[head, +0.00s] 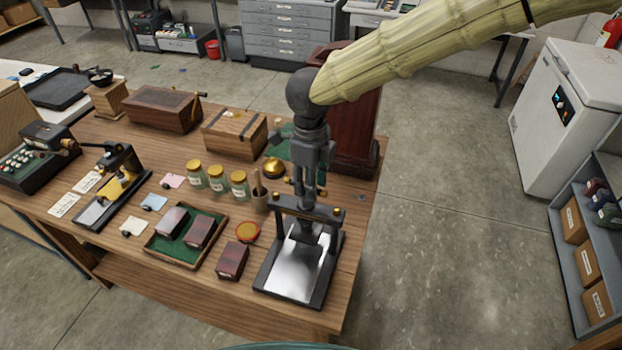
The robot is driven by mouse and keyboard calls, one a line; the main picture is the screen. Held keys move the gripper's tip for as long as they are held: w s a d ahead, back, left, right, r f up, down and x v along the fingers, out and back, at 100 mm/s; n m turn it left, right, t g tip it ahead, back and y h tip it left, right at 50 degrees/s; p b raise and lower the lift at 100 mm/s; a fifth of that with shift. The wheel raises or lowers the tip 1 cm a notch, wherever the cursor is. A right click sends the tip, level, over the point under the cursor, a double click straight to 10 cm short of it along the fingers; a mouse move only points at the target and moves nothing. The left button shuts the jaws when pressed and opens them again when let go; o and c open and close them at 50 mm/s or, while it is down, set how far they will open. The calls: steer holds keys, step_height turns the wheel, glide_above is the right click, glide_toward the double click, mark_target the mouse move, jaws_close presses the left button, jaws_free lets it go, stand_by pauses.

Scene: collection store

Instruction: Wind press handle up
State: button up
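The press (308,278) stands at the right front of the wooden table. It has a black frame, a bright metal plate and a black crossbar with brass ends. My gripper (307,188) points down right above the crossbar, at the top of the press. The handle is mostly hidden by my gripper; only small brass bits show beside the fingers. I cannot tell whether the fingers are closed on the handle or only around it. Its turning position is also unclear.
A green-lined tray (171,260) lies farther left. A tall dark red wooden cabinet (362,130) stands close behind my gripper.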

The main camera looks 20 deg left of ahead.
steer(key=shift+f, duration=0.15)
steer(key=shift+d, duration=0.1)
jaws_close()
steer(key=shift+r+n+p, duration=0.2)
steer(key=shift+n+p, duration=0.1)
steer(key=shift+p, duration=0.7)
steer(key=shift+n+p, duration=0.5)
steer(key=shift+p, duration=0.3)
steer(key=shift+w+f, duration=0.1)
steer(key=shift+f, duration=0.05)
